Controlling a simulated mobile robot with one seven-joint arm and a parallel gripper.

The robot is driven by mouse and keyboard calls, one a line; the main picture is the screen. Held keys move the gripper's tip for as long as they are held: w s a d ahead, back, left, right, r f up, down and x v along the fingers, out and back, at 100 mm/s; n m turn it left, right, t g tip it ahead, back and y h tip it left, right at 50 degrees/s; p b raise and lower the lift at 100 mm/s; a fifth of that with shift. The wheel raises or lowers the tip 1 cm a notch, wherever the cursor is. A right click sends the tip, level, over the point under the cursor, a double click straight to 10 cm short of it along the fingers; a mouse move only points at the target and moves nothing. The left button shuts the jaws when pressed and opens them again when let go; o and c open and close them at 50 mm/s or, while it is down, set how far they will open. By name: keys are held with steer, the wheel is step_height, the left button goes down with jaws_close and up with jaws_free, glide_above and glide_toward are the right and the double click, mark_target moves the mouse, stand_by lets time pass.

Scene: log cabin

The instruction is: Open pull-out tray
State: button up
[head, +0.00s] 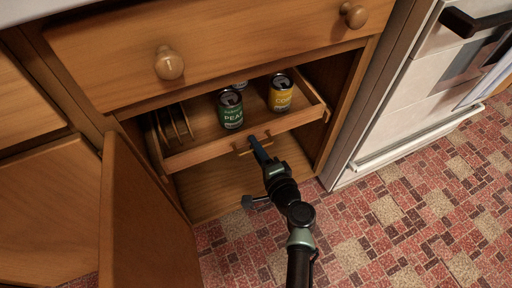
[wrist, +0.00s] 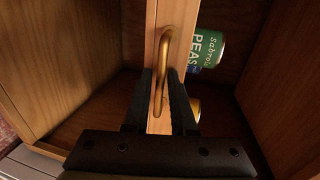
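The wooden pull-out tray (head: 215,149) sits inside the lower cabinet, below a drawer. A brass bar handle (wrist: 180,60) is on its front; in the head view my fingers partly cover it. My gripper (head: 256,143) is at this handle, in front of the tray. In the wrist view my gripper (wrist: 160,75) has its two dark fingers apart, one to each side of the handle's lower part. A gap shows between the fingers and the handle. A green peas can (head: 230,108), a yellow corn can (head: 281,92) and a partly hidden third can stand in the tray.
The open cabinet door (head: 140,225) stands at the left of the opening. A closed drawer (head: 215,45) with round knobs is above. A white oven (head: 410,90) is on the right. Upright plates (head: 178,122) are in the tray's left end. The red tiled floor (head: 400,220) is clear.

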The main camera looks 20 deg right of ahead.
jaws_close()
stand_by(1.4)
